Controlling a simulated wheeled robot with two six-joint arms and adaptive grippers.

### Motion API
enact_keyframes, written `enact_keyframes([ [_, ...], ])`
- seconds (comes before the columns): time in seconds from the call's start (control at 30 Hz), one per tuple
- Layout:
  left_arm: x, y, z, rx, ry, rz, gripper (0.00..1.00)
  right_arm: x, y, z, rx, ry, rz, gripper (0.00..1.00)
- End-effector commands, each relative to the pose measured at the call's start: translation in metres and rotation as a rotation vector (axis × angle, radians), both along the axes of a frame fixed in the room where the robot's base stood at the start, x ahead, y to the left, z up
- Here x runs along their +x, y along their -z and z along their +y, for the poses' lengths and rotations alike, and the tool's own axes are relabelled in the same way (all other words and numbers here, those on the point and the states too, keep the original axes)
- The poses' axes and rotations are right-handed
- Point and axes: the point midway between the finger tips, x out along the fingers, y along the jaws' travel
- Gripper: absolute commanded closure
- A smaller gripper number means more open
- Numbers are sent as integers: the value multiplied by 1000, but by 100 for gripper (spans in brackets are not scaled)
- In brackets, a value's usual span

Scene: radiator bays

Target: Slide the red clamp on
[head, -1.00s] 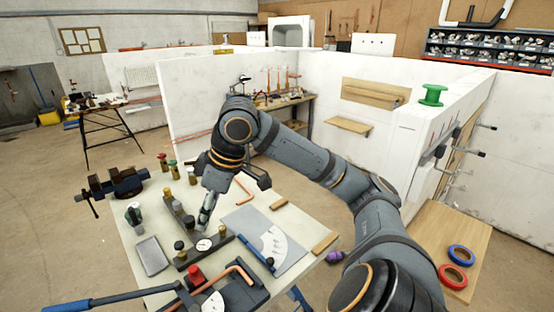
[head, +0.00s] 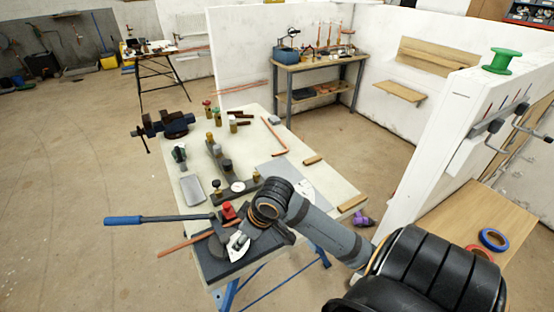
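The red clamp (head: 229,211) appears as a small red piece on a dark block at the near end of the bench, beside the pipe bender (head: 225,262). The bender has a long lever with a blue handle (head: 124,220) pointing left. A copper pipe (head: 190,244) lies across it, its right part hidden by my wrist. My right gripper (head: 238,242) is over the bender, just right of and nearer than the red clamp. My wrist covers most of its fingers, so I cannot tell its opening or whether it touches anything. My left gripper is out of view.
The workbench (head: 312,222) holds a dark rail with several knobs (head: 225,165), a grey tray (head: 192,188), a vise (head: 172,124) and a bent copper pipe (head: 274,137). A white partition wall (head: 425,165) stands right of the bench. Open floor lies left.

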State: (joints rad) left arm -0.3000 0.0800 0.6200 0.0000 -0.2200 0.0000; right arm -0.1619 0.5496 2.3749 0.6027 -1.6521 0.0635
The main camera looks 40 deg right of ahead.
Motion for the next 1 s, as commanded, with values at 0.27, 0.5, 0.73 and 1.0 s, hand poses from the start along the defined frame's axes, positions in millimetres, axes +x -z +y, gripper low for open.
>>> enact_keyframes([
  [0.27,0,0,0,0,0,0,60,-36,57,0,-25,151,38,50],
  [0.5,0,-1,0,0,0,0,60,-61,106,-11,-72,258,82,50],
  [0.73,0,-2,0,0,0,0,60,-75,157,-20,-107,307,120,50],
  [1.0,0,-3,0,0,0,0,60,-86,217,-26,-129,327,152,50],
])
